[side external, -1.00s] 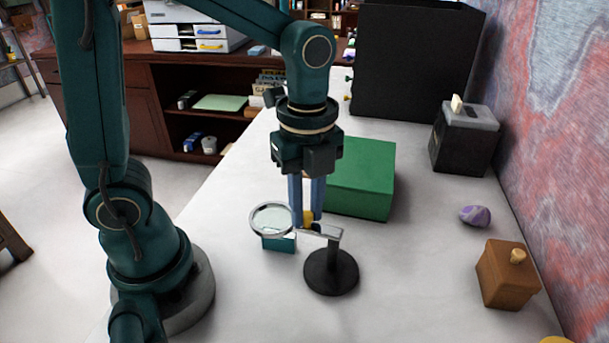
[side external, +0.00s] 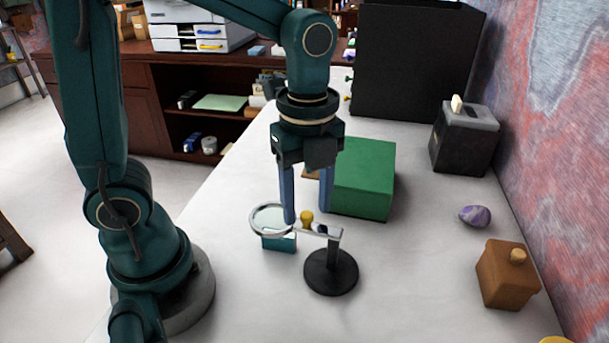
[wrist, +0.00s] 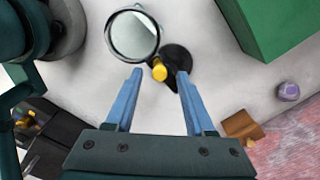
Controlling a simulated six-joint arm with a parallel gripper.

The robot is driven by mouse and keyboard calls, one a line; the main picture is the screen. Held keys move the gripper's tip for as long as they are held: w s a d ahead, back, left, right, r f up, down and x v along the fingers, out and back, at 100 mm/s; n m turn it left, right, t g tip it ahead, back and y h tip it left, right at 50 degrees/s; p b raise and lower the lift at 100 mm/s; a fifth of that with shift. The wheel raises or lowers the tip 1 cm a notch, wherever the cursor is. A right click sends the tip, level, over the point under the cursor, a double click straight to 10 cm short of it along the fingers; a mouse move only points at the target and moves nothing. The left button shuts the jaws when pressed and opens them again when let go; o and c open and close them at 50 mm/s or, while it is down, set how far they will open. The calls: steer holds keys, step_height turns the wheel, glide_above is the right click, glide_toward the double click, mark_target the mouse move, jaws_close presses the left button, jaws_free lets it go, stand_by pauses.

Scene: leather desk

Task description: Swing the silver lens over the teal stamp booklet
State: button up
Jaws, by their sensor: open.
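The silver lens (side external: 270,219) is a round magnifier on a metal arm that joins a black round stand (side external: 331,273). A yellow knob (side external: 307,218) stands on the lens arm. The teal stamp booklet (side external: 279,243) lies beneath the lens in the side view, partly hidden by its rim. In the wrist view the lens (wrist: 133,35) shows a sliver of teal through or beside its glass. My gripper (side external: 307,217) is open, its two blue fingers apart and empty above the lens arm. In the wrist view, the yellow knob (wrist: 159,72) shows beyond the fingertips, between the finger lines.
A green box (side external: 363,178) stands just behind my gripper. A brown wooden box (side external: 507,274), a purple stone (side external: 475,215) and a dark box with a slot (side external: 465,139) lie to the right. The white desktop between is clear.

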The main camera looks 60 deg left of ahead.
mark_target(306, 214)
steer(key=shift+r, duration=2.05)
steer(key=c, duration=0.8)
steer(key=shift+s+a+r+n, duration=0.2)
steer(key=shift+s+a+n, duration=0.15)
steer(key=shift+n, duration=0.35)
jaws_close()
steer(key=shift+s+d+r+g+y, duration=0.2)
steer(key=shift+r+g+y, duration=0.1)
steer(key=shift+y, duration=0.2)
steer(key=s+d+r+m+t+y, duration=0.25)
steer(key=s+d, duration=0.25)
steer(key=d, duration=0.4)
steer(key=w+a+f, duration=0.1)
steer(key=a+f, duration=0.6)
steer(key=f, duration=0.3)
steer(key=shift+w+g+y, duration=0.25)
steer(key=shift+g+y, duration=0.2)
